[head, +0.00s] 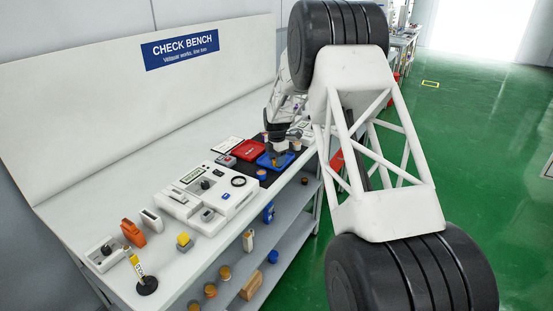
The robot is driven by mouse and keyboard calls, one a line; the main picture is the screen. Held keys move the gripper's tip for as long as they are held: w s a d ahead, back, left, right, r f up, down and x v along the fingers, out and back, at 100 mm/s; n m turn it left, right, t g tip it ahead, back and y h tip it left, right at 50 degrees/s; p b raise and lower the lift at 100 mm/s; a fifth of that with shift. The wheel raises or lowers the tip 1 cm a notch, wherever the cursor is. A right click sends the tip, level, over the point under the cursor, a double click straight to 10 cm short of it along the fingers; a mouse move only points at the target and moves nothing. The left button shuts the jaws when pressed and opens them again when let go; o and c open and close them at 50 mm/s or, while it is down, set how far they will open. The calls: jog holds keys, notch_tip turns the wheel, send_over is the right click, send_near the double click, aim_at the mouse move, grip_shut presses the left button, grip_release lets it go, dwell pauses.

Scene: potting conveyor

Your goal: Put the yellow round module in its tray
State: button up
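My gripper (278,146) is small in the head view, at the far part of the bench, pointing down just above a blue tray (265,162). Its fingers are too small and dark to tell whether they are open or shut, or whether they hold anything. A small yellowish-brown round piece (262,172) sits on the dark mat at the front edge of the blue tray. I cannot tell for sure that it is the yellow round module. A red tray (249,150) lies left of the blue one. Part of the blue tray is hidden by my gripper.
A white test panel (207,195) with knobs and a black ring stands left of the trays. A yellow-topped grey block (184,241), an orange device (132,233) and a black-based yellow stand (147,285) are nearer. Several round pieces are on the shelves below.

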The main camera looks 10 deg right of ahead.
jog(key=shift+o, duration=1.4)
notch_tip(320, 180, up, 12)
jog(key=shift+r, duration=0.15)
jog(key=shift+s+r, duration=0.1)
